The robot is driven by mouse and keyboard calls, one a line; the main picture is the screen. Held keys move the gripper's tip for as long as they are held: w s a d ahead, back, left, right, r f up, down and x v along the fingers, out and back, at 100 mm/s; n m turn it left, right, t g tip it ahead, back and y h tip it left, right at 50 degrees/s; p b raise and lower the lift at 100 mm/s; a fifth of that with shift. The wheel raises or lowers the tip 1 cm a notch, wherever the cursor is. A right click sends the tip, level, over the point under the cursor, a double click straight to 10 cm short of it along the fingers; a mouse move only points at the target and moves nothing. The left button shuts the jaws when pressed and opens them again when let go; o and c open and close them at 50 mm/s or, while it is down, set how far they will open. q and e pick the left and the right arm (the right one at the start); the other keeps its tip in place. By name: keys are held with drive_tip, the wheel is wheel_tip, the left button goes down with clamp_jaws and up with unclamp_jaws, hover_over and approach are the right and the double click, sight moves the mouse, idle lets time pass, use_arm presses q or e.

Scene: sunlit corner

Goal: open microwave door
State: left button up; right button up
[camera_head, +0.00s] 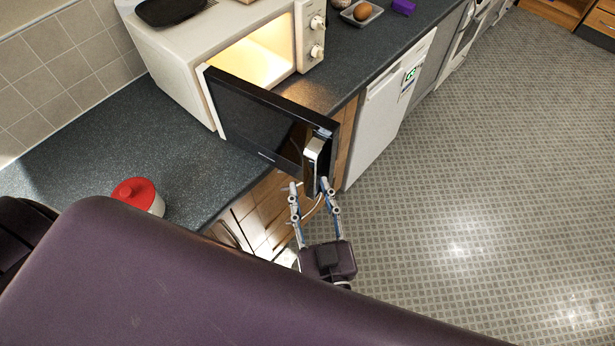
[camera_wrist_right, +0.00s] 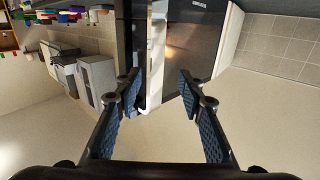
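The white microwave (camera_head: 185,62) stands on the counter with its cavity lit and visible. Its black door (camera_head: 255,122) is swung well out from the body, and it fills the top middle of the right wrist view (camera_wrist_right: 193,40). The pale door handle (camera_head: 315,150) is at the door's free edge; it also shows in the right wrist view (camera_wrist_right: 155,50). My right gripper (camera_head: 310,186) is open at the handle's lower end. In the wrist view the handle lies between the fingertips, nearer the left finger; contact is unclear. My left gripper is not in view.
A red-lidded pot (camera_head: 136,194) stands on the dark counter (camera_head: 90,140) at left. A dark plate (camera_head: 170,10) lies on the microwave. A small dish (camera_head: 362,14) and a purple item (camera_head: 403,6) are beyond it. The tiled floor (camera_head: 480,170) at right is clear.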

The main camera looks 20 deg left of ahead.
drive_tip(key=v, duration=0.8)
drive_tip(key=shift+d, duration=0.15)
drive_tip(key=shift+c, duration=0.6)
